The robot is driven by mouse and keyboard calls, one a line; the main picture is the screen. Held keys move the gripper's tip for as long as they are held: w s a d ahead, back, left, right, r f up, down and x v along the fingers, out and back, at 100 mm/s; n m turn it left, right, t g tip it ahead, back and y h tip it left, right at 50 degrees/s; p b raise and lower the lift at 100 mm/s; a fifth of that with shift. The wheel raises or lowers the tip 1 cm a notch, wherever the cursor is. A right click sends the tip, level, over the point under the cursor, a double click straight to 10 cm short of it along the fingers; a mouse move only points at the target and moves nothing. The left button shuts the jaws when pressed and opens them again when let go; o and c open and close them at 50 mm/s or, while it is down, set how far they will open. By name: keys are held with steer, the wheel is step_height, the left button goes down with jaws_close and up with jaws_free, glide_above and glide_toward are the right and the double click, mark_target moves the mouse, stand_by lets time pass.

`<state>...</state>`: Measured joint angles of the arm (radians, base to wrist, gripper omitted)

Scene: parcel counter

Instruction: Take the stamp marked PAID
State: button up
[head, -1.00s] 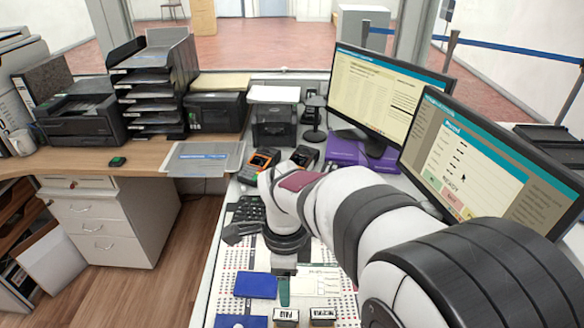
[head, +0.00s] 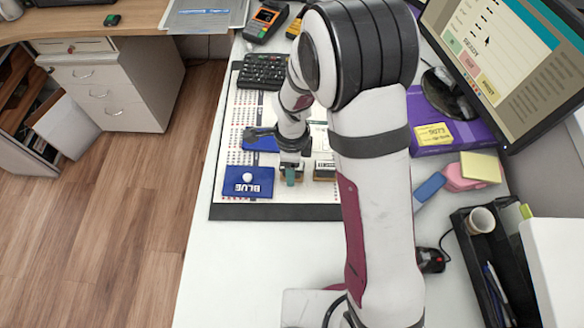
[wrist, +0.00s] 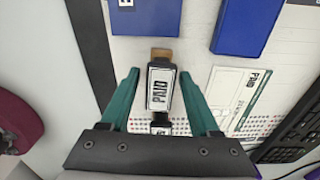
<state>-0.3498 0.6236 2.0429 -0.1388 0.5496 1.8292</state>
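The stamp marked PAID (wrist: 160,88) is dark with a white label and stands upright in the wrist view. My gripper (wrist: 160,74) has two green fingers spread on either side of it, with a visible gap at each side. In the head view my gripper (head: 291,174) is low among the stamps, and its finger and wrist largely hide the PAID stamp. Another stamp (head: 324,170) stands just to its right. A further labelled dark piece (wrist: 160,125) shows partly behind the PAID stamp in the wrist view.
A blue pad marked BLUE (head: 248,182) lies left of my gripper, with a second blue pad (head: 262,144) behind it. A printed form (wrist: 245,100) lies beside the stamp. A keypad (head: 262,71) is farther back. The counter's front is clear.

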jaws_close()
